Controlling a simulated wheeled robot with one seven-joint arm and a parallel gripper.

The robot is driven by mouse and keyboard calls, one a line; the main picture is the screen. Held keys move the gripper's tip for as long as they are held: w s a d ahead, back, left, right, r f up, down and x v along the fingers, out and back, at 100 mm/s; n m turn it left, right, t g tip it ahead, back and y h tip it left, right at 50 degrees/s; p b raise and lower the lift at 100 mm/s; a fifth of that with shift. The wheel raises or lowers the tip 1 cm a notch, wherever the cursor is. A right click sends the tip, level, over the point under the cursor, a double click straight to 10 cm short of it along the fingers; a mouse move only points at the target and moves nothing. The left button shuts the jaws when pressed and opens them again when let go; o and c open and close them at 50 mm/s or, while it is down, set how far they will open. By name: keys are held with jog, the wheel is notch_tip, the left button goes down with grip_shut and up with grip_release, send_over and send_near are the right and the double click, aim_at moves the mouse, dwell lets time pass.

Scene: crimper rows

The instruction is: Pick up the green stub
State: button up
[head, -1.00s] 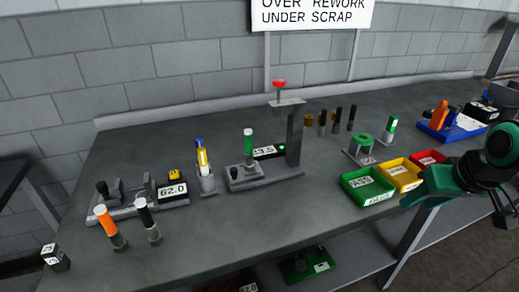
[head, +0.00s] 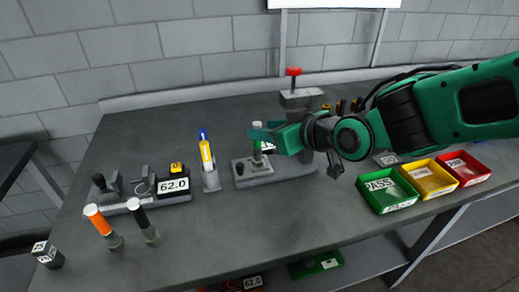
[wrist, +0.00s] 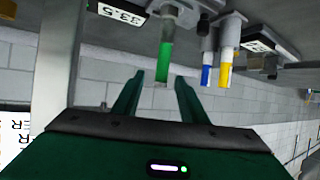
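The green stub (head: 257,157) stands upright in the grey press fixture (head: 262,178) in the middle of the bench. Its pale top and grey lower part show in the head view, while my gripper hides much of its green part. My gripper (head: 262,134) is at the stub's height, reaching in from the right. In the wrist view, which looks upside down, the green stub (wrist: 164,62) appears between the two open fingertips (wrist: 160,74). The fingers show no visible contact with it, and how deep it lies between them is hard to tell.
Green, yellow and red trays (head: 388,190) sit at the right. The front middle of the bench is clear.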

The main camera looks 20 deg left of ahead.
jog(key=x, duration=0.7)
jog(key=shift+w+a, duration=0.2)
jog(key=shift+a, duration=0.15)
jog(key=shift+f, duration=0.15)
grip_shut()
